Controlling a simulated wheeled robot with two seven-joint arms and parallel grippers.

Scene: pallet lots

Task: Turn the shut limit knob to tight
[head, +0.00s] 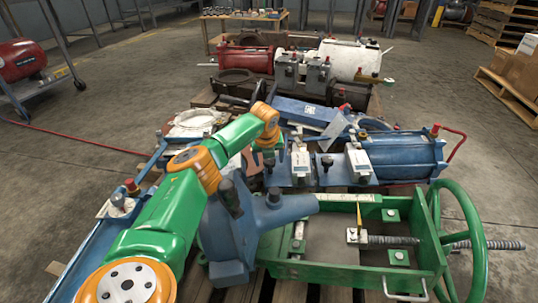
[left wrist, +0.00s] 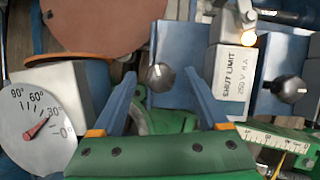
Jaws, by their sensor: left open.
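I cannot tell for sure which belongs to the box. My left gripper (left wrist: 161,76) is open, its fingertips either side of the left knob; contact cannot be told. In the head view this gripper (head: 268,145) is small and partly hidden. My right gripper is not in view.
A dial (left wrist: 38,125) with a red pointer near 30 is at the wrist view's left. A green frame (head: 340,270) with a threaded screw and green handwheel (head: 466,215) stands at front right. A blue cylinder (head: 405,155) lies behind. Open floor (head: 470,120) shows at right.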

